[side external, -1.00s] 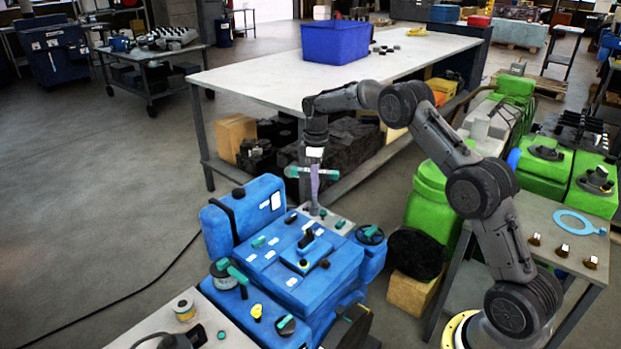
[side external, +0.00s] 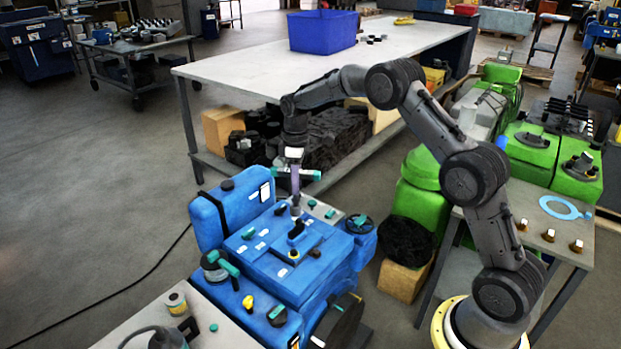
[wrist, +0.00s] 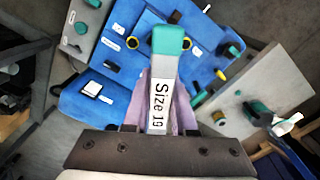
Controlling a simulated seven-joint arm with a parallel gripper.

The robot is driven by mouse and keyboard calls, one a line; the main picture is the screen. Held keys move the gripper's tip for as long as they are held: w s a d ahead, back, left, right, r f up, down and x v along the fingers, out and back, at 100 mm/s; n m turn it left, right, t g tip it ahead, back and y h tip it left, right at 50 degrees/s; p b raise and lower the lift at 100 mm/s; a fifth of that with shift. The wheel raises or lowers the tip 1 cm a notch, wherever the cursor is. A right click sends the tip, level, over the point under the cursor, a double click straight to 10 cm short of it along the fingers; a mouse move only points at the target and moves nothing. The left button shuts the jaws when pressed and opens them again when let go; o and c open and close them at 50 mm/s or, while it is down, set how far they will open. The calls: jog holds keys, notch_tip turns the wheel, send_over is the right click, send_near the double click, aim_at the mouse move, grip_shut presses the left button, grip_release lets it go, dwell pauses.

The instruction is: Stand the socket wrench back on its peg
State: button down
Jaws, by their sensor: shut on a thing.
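The socket wrench (side external: 283,174) is T-shaped with teal ends on its crossbar. It hangs about upright from my gripper (side external: 296,188), whose purple fingers are shut on it. In the wrist view, my gripper (wrist: 169,105) has the wrench (wrist: 164,68) between its fingers, with a "Size 19" label and one teal end showing. The wrench's lower end is close to the grey plate (side external: 328,214) at the back of the blue engine (side external: 275,265). I cannot tell whether it touches. I cannot pick out the peg for certain; several teal-topped pieces stand on the plate.
The blue tank (side external: 232,215) rises left of the wrench, and a round black-topped part (side external: 359,225) stands to its right. A long workbench (side external: 235,70) with a blue bin (side external: 323,31) is behind. A grey table (side external: 225,335) is at the front left.

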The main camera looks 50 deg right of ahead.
jog(key=a+f+n, duration=0.2)
jog(key=a+n, duration=0.1)
jog(key=a, duration=1.4)
jog(key=a+f+n, duration=0.3)
jog(key=a, duration=1.4)
notch_tip(320, 180, down, 7)
jog(key=shift+s+f, duration=0.2)
jog(key=shift+s, duration=0.15)
jog(key=shift+f, duration=0.15)
jog(key=shift+f, duration=1.05)
jog(key=shift+c, duration=0.5)
grip_release()
jog(key=shift+s, duration=0.1)
notch_tip(320, 180, up, 9)
